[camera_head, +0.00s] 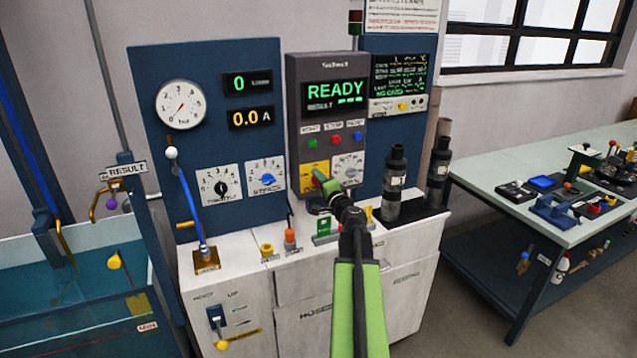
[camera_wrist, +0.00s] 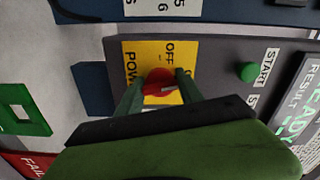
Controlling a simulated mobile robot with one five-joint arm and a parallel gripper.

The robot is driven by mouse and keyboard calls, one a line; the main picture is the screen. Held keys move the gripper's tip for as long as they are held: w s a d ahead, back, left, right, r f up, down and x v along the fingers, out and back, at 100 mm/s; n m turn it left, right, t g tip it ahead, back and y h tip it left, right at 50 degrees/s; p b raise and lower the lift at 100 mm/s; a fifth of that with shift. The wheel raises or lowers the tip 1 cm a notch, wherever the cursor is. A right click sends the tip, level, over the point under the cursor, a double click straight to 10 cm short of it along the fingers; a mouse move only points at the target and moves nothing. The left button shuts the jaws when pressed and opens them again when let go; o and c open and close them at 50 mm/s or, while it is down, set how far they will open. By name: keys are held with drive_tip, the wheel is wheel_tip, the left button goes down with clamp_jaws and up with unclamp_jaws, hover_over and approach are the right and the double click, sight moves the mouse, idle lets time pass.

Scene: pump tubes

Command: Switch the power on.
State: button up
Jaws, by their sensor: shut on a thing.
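The red power switch (camera_wrist: 159,82) sits on a yellow plate (camera_wrist: 135,58) lettered POWER and OFF, seen turned sideways in the wrist view. My gripper (camera_wrist: 157,88) has one finger on each side of the switch and is shut on it. Its fingers hide part of the switch and the lettering; I cannot tell which way the switch points. In the head view my gripper (camera_head: 320,178) reaches up to the yellow plate (camera_head: 310,168), low on the grey control box (camera_head: 292,130), and hides the switch. The display (camera_head: 335,95) on that box shows READY in green.
Green, red and blue buttons (camera_head: 335,138) sit above the plate, and a white dial (camera_head: 348,168) is beside it. Two dark pumps (camera_head: 395,185) stand at the right of the white cabinet (camera_head: 230,290). A water tank (camera_head: 80,290) is at left, a tool table (camera_head: 500,170) at right.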

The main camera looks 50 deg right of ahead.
drive_tip(key=shift+m, duration=1.2)
drive_tip(key=o, duration=1.4)
